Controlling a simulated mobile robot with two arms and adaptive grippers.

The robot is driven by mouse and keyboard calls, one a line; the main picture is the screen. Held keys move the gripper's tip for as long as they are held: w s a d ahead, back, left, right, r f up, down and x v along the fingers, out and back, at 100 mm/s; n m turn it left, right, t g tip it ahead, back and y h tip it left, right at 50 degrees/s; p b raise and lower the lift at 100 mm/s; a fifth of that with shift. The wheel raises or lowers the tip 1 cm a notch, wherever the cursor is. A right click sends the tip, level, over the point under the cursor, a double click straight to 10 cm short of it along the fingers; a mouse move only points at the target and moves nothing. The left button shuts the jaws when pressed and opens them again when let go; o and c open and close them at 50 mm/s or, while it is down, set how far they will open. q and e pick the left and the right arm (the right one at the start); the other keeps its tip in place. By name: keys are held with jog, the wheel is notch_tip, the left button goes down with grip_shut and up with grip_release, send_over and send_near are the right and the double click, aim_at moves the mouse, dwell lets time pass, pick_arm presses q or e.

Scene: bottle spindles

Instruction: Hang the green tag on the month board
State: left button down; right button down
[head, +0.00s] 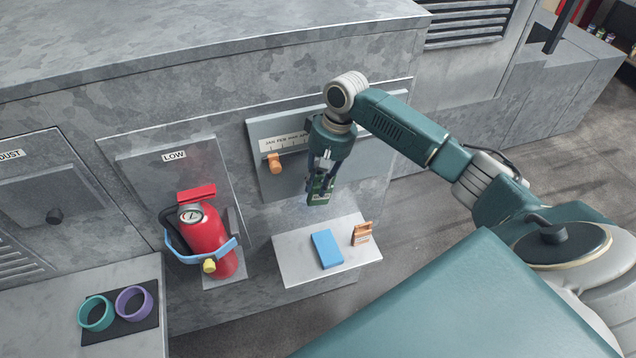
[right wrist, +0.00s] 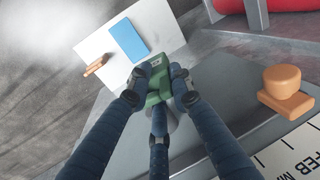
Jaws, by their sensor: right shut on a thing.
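The green tag (head: 320,190) is held in my right gripper (head: 323,172), in front of the month board (head: 262,127) and above a small white shelf. In the right wrist view the green tag (right wrist: 158,82) sits between the fingers of my right gripper (right wrist: 160,88), which are shut on it. The board is a grey panel with a white strip of month names; JAN, FEB and MAR can be read, and the arm hides its right part. An orange peg-like piece (head: 275,163) sits on the board below the strip; it also shows in the right wrist view (right wrist: 285,90). My left gripper is not in view.
The white shelf (head: 295,268) below the board holds a blue block (head: 327,248) and a small orange-brown piece (head: 362,233). A red fire extinguisher (head: 206,240) in a blue holder stands left of the board.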

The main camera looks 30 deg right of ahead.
jog(key=shift+d+f, duration=0.3)
jog(key=c, duration=1.5)
grip_release()
jog(key=shift+w, duration=0.1)
